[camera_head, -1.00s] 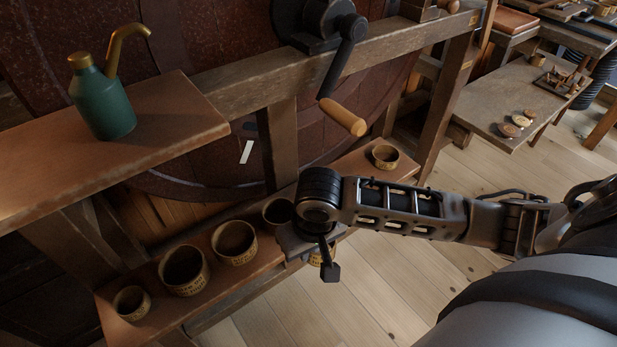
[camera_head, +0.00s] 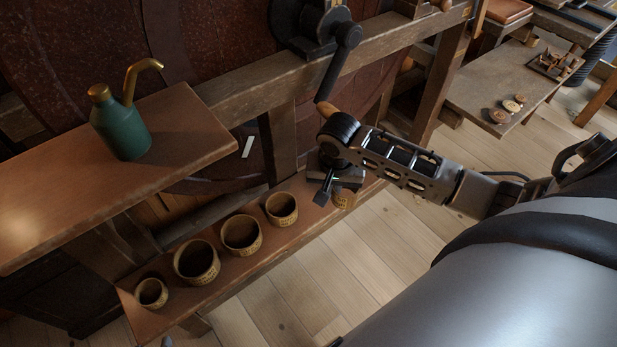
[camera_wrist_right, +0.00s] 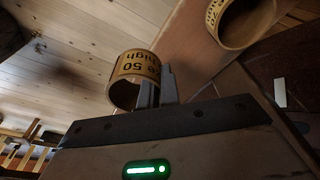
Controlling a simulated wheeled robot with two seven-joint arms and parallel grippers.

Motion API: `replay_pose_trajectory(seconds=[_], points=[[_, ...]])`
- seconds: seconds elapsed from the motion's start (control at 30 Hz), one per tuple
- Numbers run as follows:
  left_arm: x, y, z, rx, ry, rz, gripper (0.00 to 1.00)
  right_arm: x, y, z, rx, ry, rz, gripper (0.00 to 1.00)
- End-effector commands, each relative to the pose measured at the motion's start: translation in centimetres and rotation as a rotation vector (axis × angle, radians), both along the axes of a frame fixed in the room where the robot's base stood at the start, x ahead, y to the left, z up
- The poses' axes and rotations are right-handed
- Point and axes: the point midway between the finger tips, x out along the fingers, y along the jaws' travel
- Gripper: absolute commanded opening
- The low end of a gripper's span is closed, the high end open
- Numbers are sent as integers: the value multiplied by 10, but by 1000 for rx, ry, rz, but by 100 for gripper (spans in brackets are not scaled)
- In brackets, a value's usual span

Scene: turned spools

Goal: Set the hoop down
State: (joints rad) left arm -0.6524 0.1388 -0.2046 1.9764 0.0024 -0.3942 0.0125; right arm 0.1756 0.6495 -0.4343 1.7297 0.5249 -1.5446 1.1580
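The hoop is a short tan wooden ring with dark lettering. It shows in the wrist view (camera_wrist_right: 137,68) at the fingertips and in the head view (camera_head: 343,200) partly under my right gripper. My right gripper (camera_head: 325,187) is shut on the hoop's wall; the fingers also show in the wrist view (camera_wrist_right: 155,87). The hoop appears at the front edge of the low wooden shelf (camera_head: 262,250), with floor beyond it; contact with the shelf cannot be told. My left gripper is not in view.
Several similar rings stand in a row on the shelf, the nearest to my gripper being one ring (camera_head: 282,209). A crank (camera_head: 340,60) hangs above my right wrist. A green oil can (camera_head: 122,125) stands on the upper board (camera_head: 60,190). The shelf's far end is hidden by my arm.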

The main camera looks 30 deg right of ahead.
Motion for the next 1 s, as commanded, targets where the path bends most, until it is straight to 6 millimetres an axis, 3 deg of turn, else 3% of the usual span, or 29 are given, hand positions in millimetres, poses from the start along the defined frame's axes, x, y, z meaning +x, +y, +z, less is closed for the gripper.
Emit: replay_pose_trajectory(seconds=[0.1,0.37,0.87,1.0], points=[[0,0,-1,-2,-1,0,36,34,4,1,2,-3,0,0],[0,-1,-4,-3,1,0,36,89,8,1,1,-2,1,0],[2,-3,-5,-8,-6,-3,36,86,7,-63,0,2,2,0],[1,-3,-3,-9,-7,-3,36,91,7,-70,-1,-1,2,0]])
